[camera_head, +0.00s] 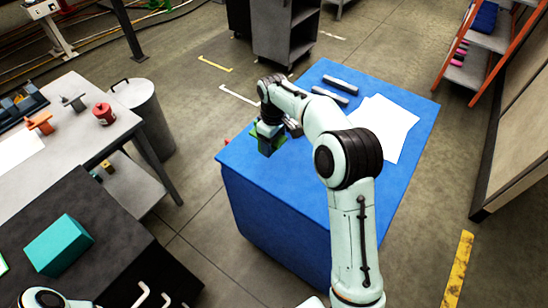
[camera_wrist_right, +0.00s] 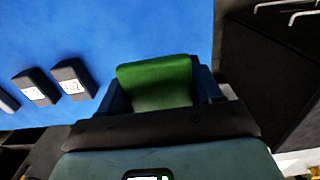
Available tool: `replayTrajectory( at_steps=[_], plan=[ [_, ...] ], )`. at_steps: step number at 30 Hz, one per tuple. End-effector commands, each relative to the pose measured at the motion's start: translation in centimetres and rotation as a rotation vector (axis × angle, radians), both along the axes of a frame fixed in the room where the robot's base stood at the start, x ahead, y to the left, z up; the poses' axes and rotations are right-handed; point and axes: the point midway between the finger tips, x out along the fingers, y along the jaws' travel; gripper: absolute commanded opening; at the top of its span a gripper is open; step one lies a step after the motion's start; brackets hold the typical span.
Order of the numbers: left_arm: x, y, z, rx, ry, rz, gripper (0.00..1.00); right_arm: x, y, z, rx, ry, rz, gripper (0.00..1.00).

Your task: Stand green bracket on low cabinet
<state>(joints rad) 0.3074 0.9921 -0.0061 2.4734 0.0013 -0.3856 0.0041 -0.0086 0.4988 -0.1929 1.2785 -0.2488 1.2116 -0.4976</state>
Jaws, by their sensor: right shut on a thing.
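My right gripper (camera_head: 267,146) is shut on the green bracket (camera_wrist_right: 155,82), over the left part of a blue-topped cabinet (camera_head: 262,178). In the wrist view the green piece sits between the two fingers, with the blue top behind it. In the head view the gripper hides most of the bracket. I cannot tell whether the bracket touches the blue top. Another low, dark cabinet (camera_head: 108,240) with white handles stands at lower left. I cannot tell which one is the low cabinet. Only a piece of my left arm shows at the bottom left; its gripper is out of view.
A teal box (camera_head: 59,246) sits on the dark cabinet. A grey workbench (camera_head: 85,130) with small parts and a grey bin (camera_head: 146,110) stand left. The blue top's front left is clear.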

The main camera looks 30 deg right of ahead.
Motion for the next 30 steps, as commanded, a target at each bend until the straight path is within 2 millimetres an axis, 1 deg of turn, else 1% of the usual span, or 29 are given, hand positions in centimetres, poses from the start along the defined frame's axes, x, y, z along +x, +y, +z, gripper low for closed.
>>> replayTrajectory(
  at_steps=[1,5,7,12,15,18,25,29,30],
  plan=[
    [-0.1,0.0,-0.1,0.0,0.001,0.0,0.47,0.0,0.0,-0.6,0.0,0.0,0.0,0.21],
    [-0.1,0.0,-0.2,0.0,0.001,0.0,0.47,0.1,0.0,-1.4,0.0,-0.003,-0.001,0.21],
    [-0.2,0.0,-0.3,0.0,0.002,0.0,0.47,0.0,0.0,-2.2,0.0,-0.001,-0.001,0.21],
    [-0.6,0.0,-0.8,0.0,0.007,0.0,0.47,0.0,0.0,-5.3,0.001,0.0,-0.001,0.21],
    [-0.7,0.0,-0.9,0.0,0.008,0.0,0.47,0.0,0.0,-6.5,0.0,-0.001,-0.001,0.21],
    [-0.7,0.0,-0.9,0.0,0.008,0.0,0.47,0.1,0.0,-6.9,0.001,-0.004,-0.001,0.21],
    [-0.7,0.0,-0.9,0.0,0.008,0.0,0.47,0.1,0.0,-6.8,0.001,-0.004,-0.001,0.21],
    [-0.8,0.0,-1.0,0.001,0.008,0.0,0.47,0.1,0.0,-7.2,0.0,-0.003,-0.001,0.21],
    [-0.8,0.0,-1.0,0.001,0.008,0.0,0.47,0.1,0.0,-7.2,0.0,-0.002,-0.001,0.74]
  ],
)
